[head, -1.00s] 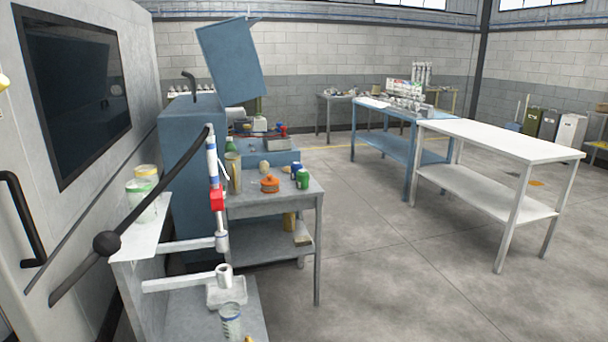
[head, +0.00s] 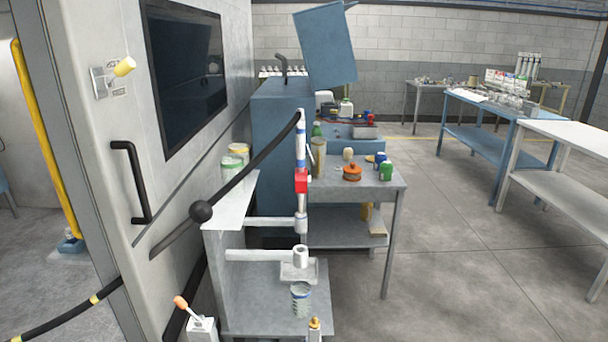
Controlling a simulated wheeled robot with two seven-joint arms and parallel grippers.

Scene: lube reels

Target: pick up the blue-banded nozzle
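A slim upright tool with white and blue bands and a red block (head: 301,181) stands at the centre of the head view; it looks like the blue-banded nozzle (head: 301,150). Its lower end is at a pale ring-ended arm (head: 270,225) on a grey stand. A black hose or rod with a ball (head: 201,211) reaches its top from the lower left. A second ring-ended arm (head: 255,256) below has a visible, empty-looking ring. Neither of my grippers is in view.
A grey bench (head: 390,182) behind holds an orange pot (head: 352,172) and a green can (head: 386,172). A grey-blue cup (head: 300,298) is on the lower shelf. A panel with a black handle (head: 130,180) stands at left. Open floor (head: 460,250) lies at right.

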